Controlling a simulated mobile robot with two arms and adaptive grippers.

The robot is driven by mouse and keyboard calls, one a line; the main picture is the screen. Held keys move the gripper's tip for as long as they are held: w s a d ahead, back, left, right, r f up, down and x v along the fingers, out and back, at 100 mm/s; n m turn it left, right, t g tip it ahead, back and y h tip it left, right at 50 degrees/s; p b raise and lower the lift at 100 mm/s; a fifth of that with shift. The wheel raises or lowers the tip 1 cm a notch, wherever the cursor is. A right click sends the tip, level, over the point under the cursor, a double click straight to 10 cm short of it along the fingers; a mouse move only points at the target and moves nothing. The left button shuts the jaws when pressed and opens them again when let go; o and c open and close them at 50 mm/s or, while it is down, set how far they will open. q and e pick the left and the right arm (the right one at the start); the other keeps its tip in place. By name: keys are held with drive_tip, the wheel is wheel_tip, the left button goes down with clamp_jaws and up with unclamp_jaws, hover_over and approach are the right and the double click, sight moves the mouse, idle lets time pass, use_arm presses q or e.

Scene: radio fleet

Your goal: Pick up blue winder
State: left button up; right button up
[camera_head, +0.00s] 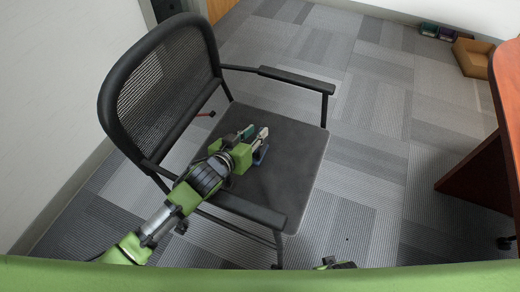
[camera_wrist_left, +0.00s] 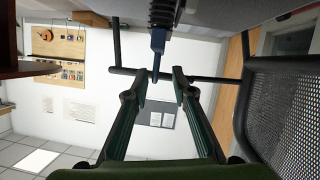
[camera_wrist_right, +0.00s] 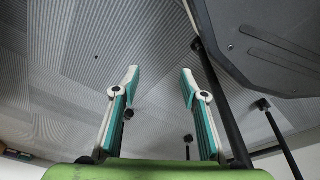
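A black mesh-backed chair (camera_head: 290,170) stands left of centre in the head view. My left gripper (camera_head: 262,136) is low over its seat. A small dark-blue piece, likely the blue winder (camera_head: 261,155), shows on the seat beside the fingers, partly hidden by my gripper. In the left wrist view the winder (camera_wrist_left: 158,40) is blue with a dark ribbed part above, and its lower end reaches between the fingertips. My left gripper (camera_wrist_left: 160,80) is open around that end; contact is unclear. My right gripper (camera_wrist_right: 160,80) is open and empty, below the seat's edge.
The chair's armrests (camera_head: 300,80) and backrest (camera_head: 165,90) stand close around my left arm. A red-brown desk (camera_head: 480,170) is at the right. A brown box (camera_head: 472,57) and small bins (camera_head: 430,29) lie by the far wall. The carpet between is clear.

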use_arm(q)
drive_tip(key=b+x, duration=0.1)
drive_tip(key=x, duration=0.4)
drive_tip(key=shift+d, duration=0.1)
drive_tip(key=shift+w+d+f, duration=0.15)
drive_tip(key=shift+w+d, duration=0.15)
drive_tip(key=shift+w, duration=0.15)
use_arm(e)
drive_tip(key=w+r, duration=0.1)
drive_tip(key=r, duration=0.2)
drive_tip(key=w+r, duration=0.1)
drive_tip(key=r, duration=0.1)
drive_tip(key=shift+w+a, duration=0.15)
drive_tip(key=shift+w, duration=0.15)
